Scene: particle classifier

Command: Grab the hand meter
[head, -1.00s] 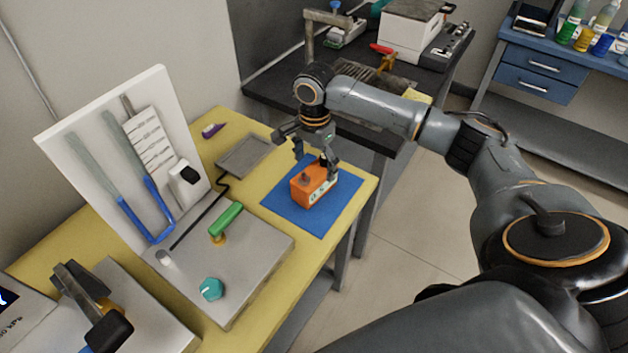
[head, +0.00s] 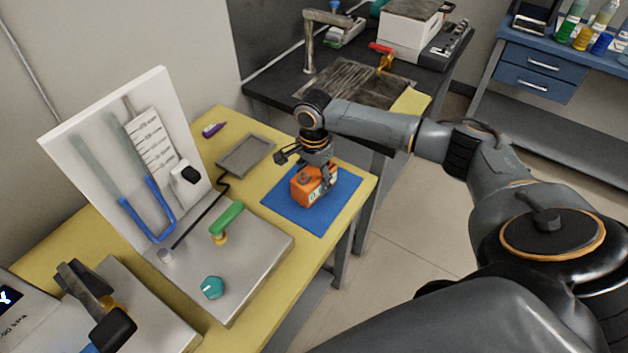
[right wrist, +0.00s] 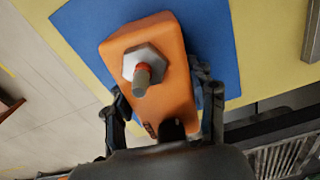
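The hand meter, an orange box (head: 303,190) with a pale front face, lies on a blue mat (head: 345,205) on the yellow bench. My right gripper (head: 317,172) is directly above it, pointing down, with its fingers low around the box. In the right wrist view the orange top of the meter (right wrist: 165,75) carries a grey hex nut and knob. There my right gripper (right wrist: 160,100) is open, with one finger on each side of the box. Whether the fingers touch it cannot be told. My left gripper is not in view.
A grey base plate (head: 255,262) with a green-handled valve (head: 228,218) and a white upright panel (head: 85,135) stands left of the mat. A grey tray (head: 245,155) lies behind. A dark bench (head: 280,90) with equipment is at the back.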

